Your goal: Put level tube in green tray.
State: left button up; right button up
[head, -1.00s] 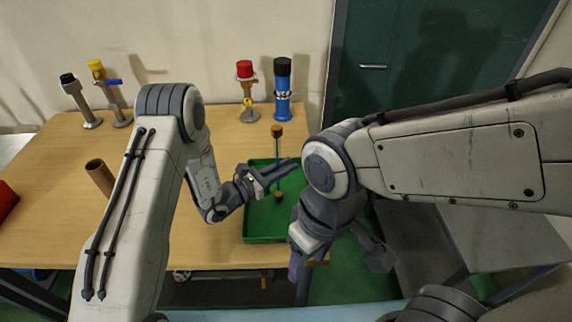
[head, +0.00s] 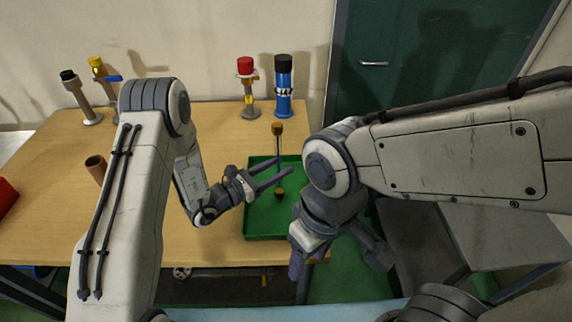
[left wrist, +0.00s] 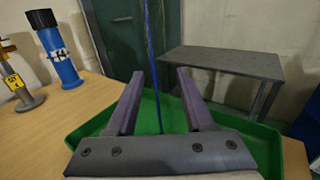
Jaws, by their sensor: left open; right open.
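The level tube (head: 278,150), a thin upright tube with brownish-gold end pieces, stands in the green tray (head: 256,236). Its lower end (head: 279,193) appears to rest on the tray floor. My left gripper (head: 285,168) is open at the tube's mid-height, with its fingers on either side of it or just left of it. In the left wrist view the tube (left wrist: 154,60) is a thin blue line between the open fingers (left wrist: 158,85). My right gripper (head: 335,262) hangs low to the right of the tray, pointing down and open.
Behind the tray stand a red-capped fitting (head: 247,88) and a blue black-capped cylinder (head: 283,88). Two valve-like fittings (head: 88,108) (head: 113,95) stand at the back left. A brown tube (head: 95,168) stands near my left arm. A grey table (head: 500,240) is at right.

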pick_arm(q)
jog(key=b+v, duration=0.1)
jog(key=v, duration=0.8)
jog(key=shift+b, duration=0.3)
jog(key=shift+d+r, duration=0.1)
